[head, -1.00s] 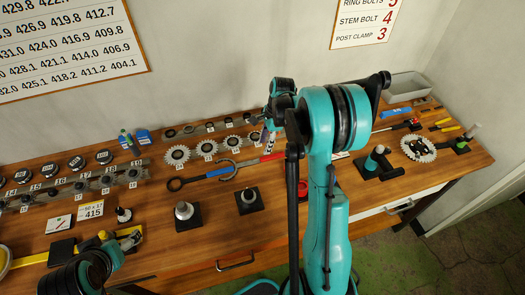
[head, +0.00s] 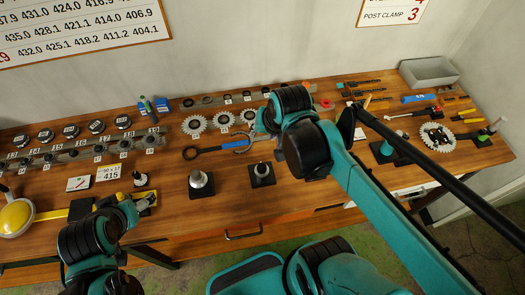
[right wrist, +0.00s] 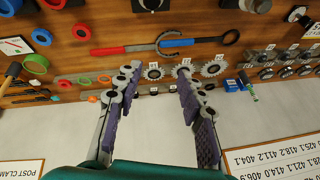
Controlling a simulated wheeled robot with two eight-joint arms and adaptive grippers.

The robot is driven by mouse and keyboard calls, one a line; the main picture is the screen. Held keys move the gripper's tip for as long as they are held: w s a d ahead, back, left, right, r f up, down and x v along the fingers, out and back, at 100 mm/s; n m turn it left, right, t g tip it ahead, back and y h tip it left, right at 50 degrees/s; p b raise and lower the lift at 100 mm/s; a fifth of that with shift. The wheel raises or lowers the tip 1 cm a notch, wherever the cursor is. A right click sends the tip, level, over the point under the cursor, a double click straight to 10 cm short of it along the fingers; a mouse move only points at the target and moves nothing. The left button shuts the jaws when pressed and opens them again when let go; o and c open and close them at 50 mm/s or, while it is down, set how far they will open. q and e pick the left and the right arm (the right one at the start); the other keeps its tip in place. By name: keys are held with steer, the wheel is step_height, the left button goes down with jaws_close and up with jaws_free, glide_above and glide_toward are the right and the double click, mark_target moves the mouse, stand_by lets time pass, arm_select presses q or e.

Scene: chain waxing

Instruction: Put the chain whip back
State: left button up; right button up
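A long tool with a blue grip and a dark ring end (head: 217,147) lies on the bench; it also shows in the right wrist view (right wrist: 200,42). A red-handled tool (right wrist: 108,50) lies end to end with it, and my right arm mostly covers it in the head view. I cannot tell which of these is the chain whip. My right gripper (right wrist: 155,82) is open and empty, its two fingers apart above the back of the bench.
Several sprockets (head: 194,124) stand along the back of the bench. Two dark posts with bases (head: 201,183) (head: 262,174) stand in front. A chainring (head: 438,137) and a grey bin (head: 429,72) are at the right. A yellow round-ended tool (head: 16,217) lies at the left.

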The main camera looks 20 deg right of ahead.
steer(key=s+a+n, duration=0.1)
steer(key=n, duration=0.1)
steer(key=s+a+f+n+t, duration=0.1)
steer(key=s, duration=0.1)
steer(key=s+a+n+t, duration=0.1)
steer(key=s+n, duration=0.1)
steer(key=shift+f+n, duration=0.15)
steer(key=shift+n, duration=0.15)
step_height(320, 180, down, 13)
steer(key=b, duration=1.3)
